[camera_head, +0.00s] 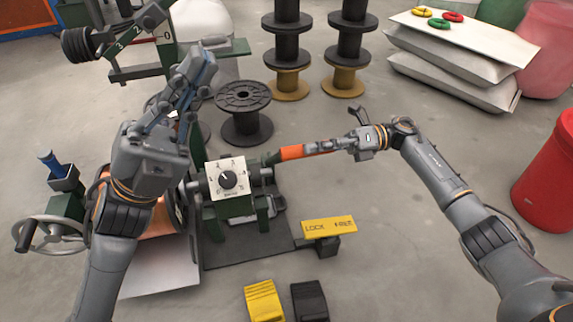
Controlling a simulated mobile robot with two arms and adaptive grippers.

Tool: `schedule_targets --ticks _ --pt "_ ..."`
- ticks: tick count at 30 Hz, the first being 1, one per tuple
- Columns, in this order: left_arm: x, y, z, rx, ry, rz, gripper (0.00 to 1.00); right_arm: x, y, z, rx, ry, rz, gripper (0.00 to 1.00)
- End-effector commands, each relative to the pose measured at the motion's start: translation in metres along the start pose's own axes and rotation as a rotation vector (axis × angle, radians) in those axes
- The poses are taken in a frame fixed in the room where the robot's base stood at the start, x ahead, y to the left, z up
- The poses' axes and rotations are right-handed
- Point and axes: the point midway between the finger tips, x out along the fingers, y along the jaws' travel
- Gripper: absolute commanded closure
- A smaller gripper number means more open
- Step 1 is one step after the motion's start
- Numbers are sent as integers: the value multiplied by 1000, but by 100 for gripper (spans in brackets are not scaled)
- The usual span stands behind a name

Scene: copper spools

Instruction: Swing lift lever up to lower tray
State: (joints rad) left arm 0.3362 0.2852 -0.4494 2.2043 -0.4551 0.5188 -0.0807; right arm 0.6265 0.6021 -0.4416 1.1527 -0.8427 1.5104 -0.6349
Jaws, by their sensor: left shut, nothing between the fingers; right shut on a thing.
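The lift lever (292,152), a dark bar with an orange band, runs right from the green machine with the white-faced dial (228,180) and lies nearly level. My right gripper (350,145) is shut on the lever's outer end, hiding part of it. My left gripper (198,68) is shut and empty, raised above and left of the dial, apart from the lever. A dark flat plate (255,251) lies under the machine, with a pale plate (160,275) to its left. I cannot tell which part is the tray.
A yellow LOCK/FREE plate (328,228) stands at the machine's front right. Yellow (263,301) and black (310,300) pedals lie in front. A black spool (244,112) stands behind, with stacked spools (287,50) farther back. The floor right of the pedals is clear.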

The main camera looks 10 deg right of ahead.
Motion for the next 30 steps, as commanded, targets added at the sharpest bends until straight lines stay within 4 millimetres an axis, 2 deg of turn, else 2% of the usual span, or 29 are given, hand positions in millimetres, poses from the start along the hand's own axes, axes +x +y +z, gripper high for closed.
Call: schedule_targets --ticks 1,3,6,9,12,15,17,20,30 --pt "-25 41 16 46 -38 130 100 0 -2 -6 8 13 0 100" --pt "-61 88 30 109 -63 291 100 0 -2 -6 9 13 0 100" --pt "-116 143 42 178 -75 496 100 0 -2 -6 9 13 -1 100" --pt "-166 180 47 221 -69 658 100 0 -2 -6 9 13 -1 100" --pt "-204 202 48 250 -57 771 100 0 -2 -6 9 13 -1 100" --pt "-227 213 48 263 -46 835 100 0 -2 -6 9 14 -1 100" --pt "-232 217 48 268 -42 854 100 0 -2 -6 9 14 -1 100" --pt "-230 225 49 271 -39 862 100 0 -2 -6 9 14 -2 100" --pt "-185 273 58 272 -38 858 100 0 -3 -6 9 14 -2 100"
